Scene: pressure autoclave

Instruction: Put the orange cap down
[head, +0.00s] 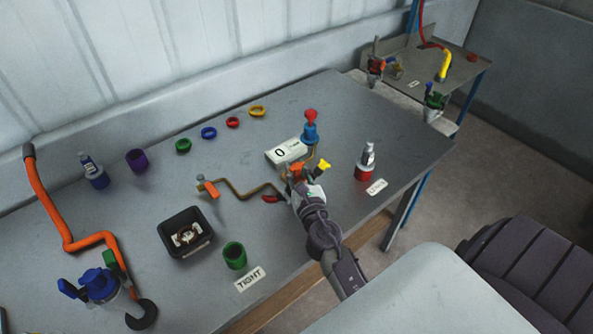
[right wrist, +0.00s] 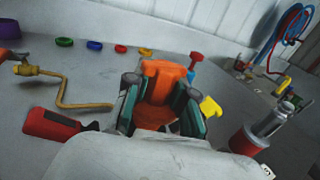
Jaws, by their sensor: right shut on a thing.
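The orange cap (right wrist: 160,80) is between the fingers of my right gripper (right wrist: 160,108) in the right wrist view. In the head view the cap (head: 297,169) shows only as a small orange patch at the tip of my right gripper (head: 306,178), over the front part of the grey table (head: 330,110). The gripper is shut on the cap. I cannot tell whether the cap touches the table. My left gripper is not in view.
A red-handled tool (right wrist: 52,124) and a yellow piece (right wrist: 210,107) lie close by. A red-based bottle (head: 365,165) stands to the right, and a blue fitting with a red top (head: 310,128) behind. Coloured rings (head: 208,132) line the back. A black tray (head: 170,243) stands left.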

